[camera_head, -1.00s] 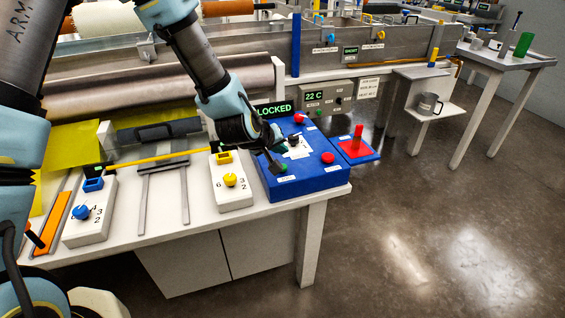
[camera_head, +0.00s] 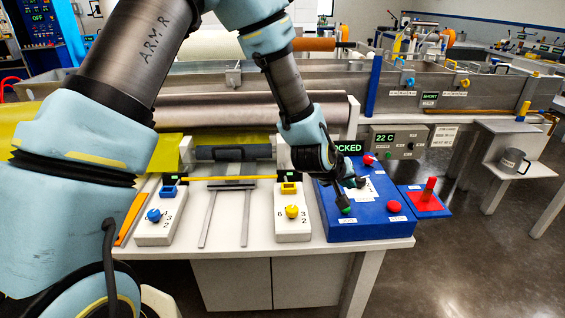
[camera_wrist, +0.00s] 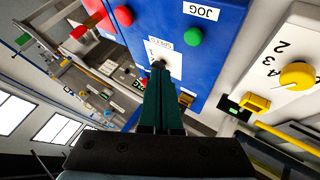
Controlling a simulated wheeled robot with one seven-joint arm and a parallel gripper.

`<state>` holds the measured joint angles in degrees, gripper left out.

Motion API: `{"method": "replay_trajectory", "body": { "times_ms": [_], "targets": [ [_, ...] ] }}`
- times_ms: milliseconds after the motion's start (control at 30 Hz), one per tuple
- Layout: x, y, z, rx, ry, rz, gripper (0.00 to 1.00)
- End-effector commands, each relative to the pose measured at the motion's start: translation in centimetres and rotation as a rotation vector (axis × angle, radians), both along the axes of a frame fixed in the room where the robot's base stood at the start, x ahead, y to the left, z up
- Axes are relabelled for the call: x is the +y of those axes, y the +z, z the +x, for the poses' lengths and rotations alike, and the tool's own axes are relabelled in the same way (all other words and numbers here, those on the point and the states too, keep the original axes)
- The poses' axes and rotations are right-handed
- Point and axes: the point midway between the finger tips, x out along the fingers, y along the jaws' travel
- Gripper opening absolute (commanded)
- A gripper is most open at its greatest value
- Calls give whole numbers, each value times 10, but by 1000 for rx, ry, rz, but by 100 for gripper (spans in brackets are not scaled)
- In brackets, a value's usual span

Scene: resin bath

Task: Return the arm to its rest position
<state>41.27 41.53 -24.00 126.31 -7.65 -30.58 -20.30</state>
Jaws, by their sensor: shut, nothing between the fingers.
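My gripper (camera_head: 346,180) is over the blue control panel (camera_head: 370,232), at the end of my bent arm. In the wrist view its dark green fingers (camera_wrist: 160,85) are together, with nothing between them. Their tips point at a small black knob (camera_wrist: 158,64) on the white label marked SPEED. I cannot tell whether the tips touch the knob. A green button (camera_wrist: 194,37) beside the JOG label is to the right of the fingers. It also shows in the head view (camera_head: 345,210). My arm reaches in from the left, away from a folded pose.
A white box with a yellow knob (camera_head: 292,212) stands left of the panel, and one with a blue knob (camera_head: 153,215) is farther left. A red upright handle (camera_head: 430,188) stands right of the panel. A long metal roller (camera_head: 200,108) lies behind. Open floor (camera_head: 470,260) is at right.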

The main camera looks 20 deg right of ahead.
Motion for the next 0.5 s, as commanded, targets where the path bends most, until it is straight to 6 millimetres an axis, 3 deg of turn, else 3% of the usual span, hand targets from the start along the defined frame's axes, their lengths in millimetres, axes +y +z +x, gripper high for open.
{"method": "replay_trajectory", "body": {
  "times_ms": [167, 267, 367, 500],
  "targets": [
    [6, 2, 6, -4, 5, 11, 0],
    [30, 8, 26, -18, 20, 54, 0],
    [78, 18, 59, -35, 48, 138, 0],
    [171, 36, 99, -31, 109, 287, 0]
  ]
}}
